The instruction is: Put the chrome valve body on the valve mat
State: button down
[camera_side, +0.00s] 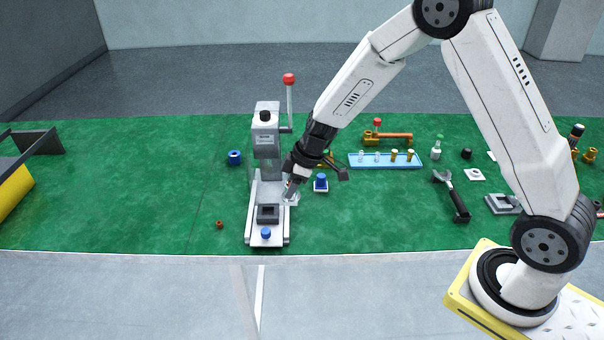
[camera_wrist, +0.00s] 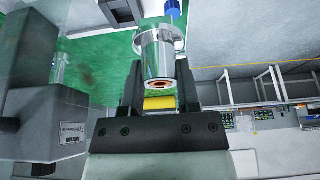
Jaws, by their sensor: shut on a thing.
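The chrome valve body (camera_wrist: 158,52) is a shiny flanged cylinder, held between the two dark fingers of my gripper (camera_wrist: 160,88) in the wrist view. Its open end with an orange-brown ring faces the camera. In the side view my gripper (camera_side: 291,188) is beside the right edge of the grey press, with the chrome valve body (camera_side: 291,198) partly visible at its tip. A small white mat (camera_side: 474,174) lies at the right of the green bench; I cannot tell whether it is the valve mat.
The grey press (camera_side: 265,142) has a red-knobbed lever and a base carrying a grey block (camera_side: 267,214) and a blue knob (camera_side: 266,233). A blue-capped part (camera_side: 320,182) stands just right of my gripper. A blue tray (camera_side: 352,163) and a black-handled tool (camera_side: 457,203) lie farther right.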

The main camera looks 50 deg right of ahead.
jog(key=shift+s+r, duration=0.35)
jog(key=shift+s, duration=0.4)
jog(key=shift+s+r, duration=0.3)
jog(key=shift+s, duration=0.45)
jog(key=shift+s+r, duration=0.35)
jog(key=shift+s, duration=0.4)
jog(key=s+d+f, duration=0.2)
jog(key=s+d, duration=1.1)
jog(key=s, duration=0.2)
jog(key=shift+s+d+f, duration=0.2)
jog(key=shift+s+f, duration=0.05)
jog(key=shift+s, duration=0.1)
jog(key=shift+w, duration=0.1)
